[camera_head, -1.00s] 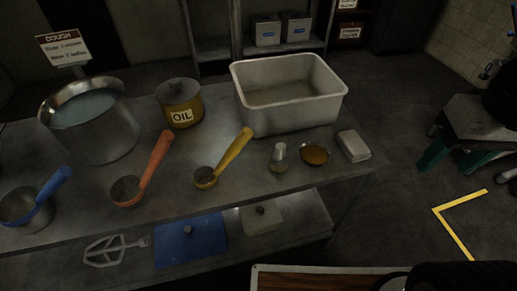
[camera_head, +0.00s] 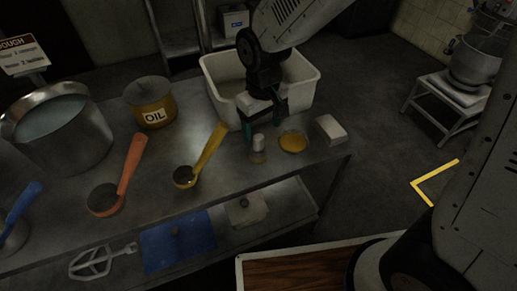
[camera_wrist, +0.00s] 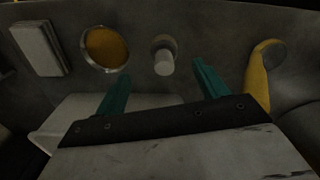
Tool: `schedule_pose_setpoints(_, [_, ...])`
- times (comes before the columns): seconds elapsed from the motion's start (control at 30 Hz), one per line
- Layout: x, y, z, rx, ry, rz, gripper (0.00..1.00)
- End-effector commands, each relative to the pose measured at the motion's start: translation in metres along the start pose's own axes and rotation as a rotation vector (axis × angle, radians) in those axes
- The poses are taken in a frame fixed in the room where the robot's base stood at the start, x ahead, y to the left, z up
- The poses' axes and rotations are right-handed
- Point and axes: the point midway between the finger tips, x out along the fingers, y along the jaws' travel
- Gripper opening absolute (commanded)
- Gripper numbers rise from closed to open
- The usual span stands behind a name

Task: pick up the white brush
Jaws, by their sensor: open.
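A small upright item with a white top (camera_head: 258,143) stands on the steel table near its front edge, just left of a small bowl. It is the likeliest white brush, but its bristles cannot be made out. In the wrist view the item (camera_wrist: 163,56) lies beyond the fingertips, between their lines. My gripper (camera_head: 263,126) is open and empty above the table, just behind the item, with its teal fingers pointing down. In the wrist view my gripper (camera_wrist: 158,76) shows both teal fingers apart, not touching the item.
The bowl of orange-brown contents (camera_head: 293,142) and a pale block (camera_head: 330,129) stand to the right. A yellow-handled ladle (camera_head: 208,155) lies to the left. A large white tub (camera_head: 306,90) stands behind my gripper. An oil pot (camera_head: 150,103) is farther left.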

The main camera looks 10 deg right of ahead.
Motion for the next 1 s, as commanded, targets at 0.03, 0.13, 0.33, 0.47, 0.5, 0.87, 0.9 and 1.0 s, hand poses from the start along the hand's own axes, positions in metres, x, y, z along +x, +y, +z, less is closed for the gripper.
schedule_pose_setpoints(0.03, [0.006, -0.003, -0.002, -0.008, -0.004, 0.0, 0.72])
schedule_pose_setpoints(0.13, [0.016, -0.005, -0.004, -0.013, -0.005, 0.0, 0.72])
schedule_pose_setpoints(0.33, [0.039, -0.005, -0.005, -0.013, -0.005, 0.0, 0.72])
schedule_pose_setpoints(0.47, [0.057, -0.005, -0.008, -0.012, -0.007, 0.0, 0.72])
schedule_pose_setpoints(0.5, [0.063, -0.005, -0.009, -0.012, -0.007, 0.0, 0.72])
schedule_pose_setpoints(0.87, [0.086, -0.004, -0.01, -0.012, -0.002, 0.0, 0.72])
schedule_pose_setpoints(0.9, [0.086, -0.004, -0.01, -0.012, -0.003, 0.0, 0.72])
schedule_pose_setpoints(1.0, [0.086, -0.004, -0.01, -0.012, -0.003, 0.0, 0.58])
